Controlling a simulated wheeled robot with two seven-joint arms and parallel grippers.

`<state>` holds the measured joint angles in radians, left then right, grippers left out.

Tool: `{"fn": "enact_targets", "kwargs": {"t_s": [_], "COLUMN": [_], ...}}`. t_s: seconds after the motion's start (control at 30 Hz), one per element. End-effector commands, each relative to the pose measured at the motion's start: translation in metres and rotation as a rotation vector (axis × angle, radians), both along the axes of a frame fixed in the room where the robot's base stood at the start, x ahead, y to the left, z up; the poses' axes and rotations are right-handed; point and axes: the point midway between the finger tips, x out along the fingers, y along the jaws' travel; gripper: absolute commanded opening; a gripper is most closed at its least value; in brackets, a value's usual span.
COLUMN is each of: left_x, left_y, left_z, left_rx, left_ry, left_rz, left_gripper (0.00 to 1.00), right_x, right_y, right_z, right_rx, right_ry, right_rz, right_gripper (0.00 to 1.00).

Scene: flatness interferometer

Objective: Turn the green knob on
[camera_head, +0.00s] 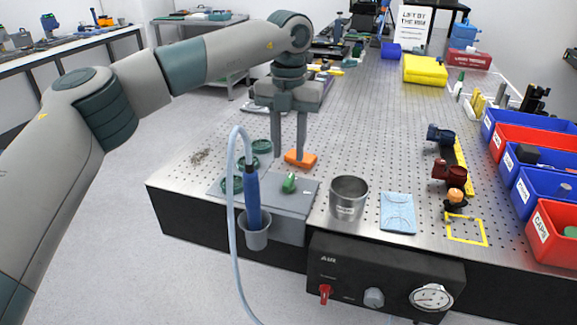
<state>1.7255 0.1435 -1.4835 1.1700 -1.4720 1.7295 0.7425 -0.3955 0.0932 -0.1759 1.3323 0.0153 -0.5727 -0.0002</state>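The green knob (289,183) sits on a grey plate (290,203) at the near edge of the perforated table, left of the metal cup. My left gripper (289,157) points down from above, behind the knob and apart from it. My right gripper is not in view.
A blue-handled tool (253,195) with a pale hose stands in a grey holder (255,236) left of the knob. A metal cup (348,197) stands to the right. Below is a black AIR panel (345,262) with a red knob (325,292) and gauge (432,298). Bins line the right edge.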

Motion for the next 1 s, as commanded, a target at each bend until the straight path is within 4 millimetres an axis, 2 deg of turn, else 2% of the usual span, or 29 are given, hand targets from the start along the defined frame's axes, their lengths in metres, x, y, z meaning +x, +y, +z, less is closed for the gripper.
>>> {"fn": "enact_targets", "kwargs": {"t_s": [0.1,0.3,0.5,0.67,1.0], "left_x": [0.0,0.0,0.0,0.0,0.0], "left_y": [0.0,-0.001,0.0,0.0,0.0], "left_z": [0.025,0.064,0.089,0.097,0.098], "left_rx": [-0.001,-0.002,0.0,0.0,0.0], "left_ry": [-0.003,-0.002,-0.001,0.0,0.0], "left_rz": [0.002,0.002,0.002,0.001,0.001], "left_gripper": [0.31,0.31,0.31,0.31,0.31], "right_x": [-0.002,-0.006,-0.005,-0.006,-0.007], "right_y": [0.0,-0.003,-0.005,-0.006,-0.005], "right_z": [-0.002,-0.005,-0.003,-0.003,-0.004], "right_rx": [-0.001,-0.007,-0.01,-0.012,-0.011], "right_ry": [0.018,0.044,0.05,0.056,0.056], "right_rz": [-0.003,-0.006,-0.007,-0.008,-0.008], "right_gripper": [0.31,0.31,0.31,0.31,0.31]}}
